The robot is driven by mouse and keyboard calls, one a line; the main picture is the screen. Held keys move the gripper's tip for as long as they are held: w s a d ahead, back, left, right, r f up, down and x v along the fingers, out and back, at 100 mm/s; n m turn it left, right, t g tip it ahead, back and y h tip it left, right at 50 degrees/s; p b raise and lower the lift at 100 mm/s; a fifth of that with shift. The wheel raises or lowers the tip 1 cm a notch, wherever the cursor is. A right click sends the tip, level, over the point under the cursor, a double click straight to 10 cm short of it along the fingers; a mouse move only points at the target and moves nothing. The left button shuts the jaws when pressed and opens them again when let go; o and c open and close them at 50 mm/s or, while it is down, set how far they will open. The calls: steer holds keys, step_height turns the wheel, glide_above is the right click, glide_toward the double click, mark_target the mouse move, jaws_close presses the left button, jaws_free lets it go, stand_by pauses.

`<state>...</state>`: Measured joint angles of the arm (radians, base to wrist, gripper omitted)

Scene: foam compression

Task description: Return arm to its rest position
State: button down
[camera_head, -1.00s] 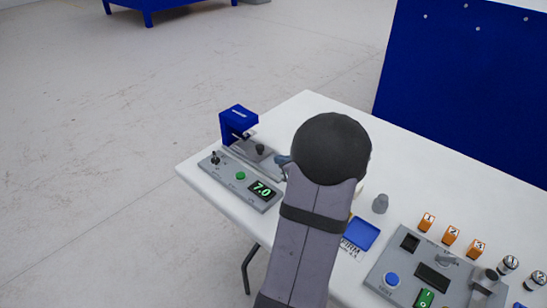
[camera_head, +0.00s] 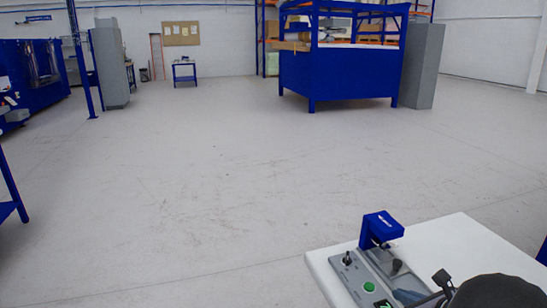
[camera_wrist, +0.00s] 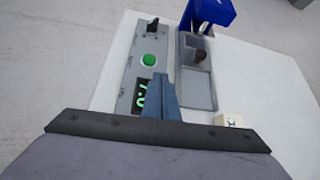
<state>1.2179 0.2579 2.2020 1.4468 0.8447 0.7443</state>
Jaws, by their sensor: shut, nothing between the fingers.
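My gripper (camera_wrist: 161,92) shows as blue-grey fingers pressed together, with nothing between them. It points over the table beside the control box (camera_wrist: 133,70), overlapping part of the green display in the wrist view. In the head view my gripper (camera_head: 409,297) is at the bottom edge, partly cut off, in front of the press. The blue press (camera_head: 381,228) with its grey base (camera_wrist: 199,84) stands at the table's far corner. Its plate looks empty. Whether the fingers touch anything below cannot be told.
The white table (camera_head: 455,243) fills the lower right corner. The control box has a black toggle switch (camera_wrist: 153,26) and a green button (camera_wrist: 148,61). A small cream block (camera_wrist: 229,120) lies right of my gripper. Open floor (camera_head: 200,190) lies beyond the table.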

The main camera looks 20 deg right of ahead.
steer(key=a+n+y, duration=0.1)
steer(key=a+n, duration=0.1)
steer(key=a, duration=0.1)
steer(key=w+a+f+n+g+y, duration=0.1)
steer(key=a+n, duration=0.1)
steer(key=a, duration=0.2)
steer(key=w+a+f+n+g+y, duration=0.1)
steer(key=a+n, duration=0.1)
steer(key=a, duration=0.1)
steer(key=shift+w+a, duration=0.25)
steer(key=shift+a, duration=0.15)
steer(key=s+a+f+n+g+h, duration=0.1)
steer(key=s+a+f+n+g, duration=0.2)
steer(key=a+n, duration=0.55)
steer(key=s+a+f+n+g, duration=0.1)
steer(key=s+a+n+g, duration=0.35)
steer(key=n, duration=0.75)
steer(key=s+a+f+n+g+h, duration=0.1)
steer(key=s+a+f+n+g, duration=0.1)
steer(key=s+a+n, duration=0.55)
step_height(320, 180, up, 16)
steer(key=w+a+n+p, duration=0.1)
steer(key=w+p, duration=0.1)
steer(key=p, duration=1.4)
steer(key=shift+w+r+n, duration=0.25)
steer(key=shift+w+n, duration=0.05)
steer(key=shift+w, duration=0.05)
steer(key=shift+a+t, duration=0.1)
steer(key=shift+t, duration=0.15)
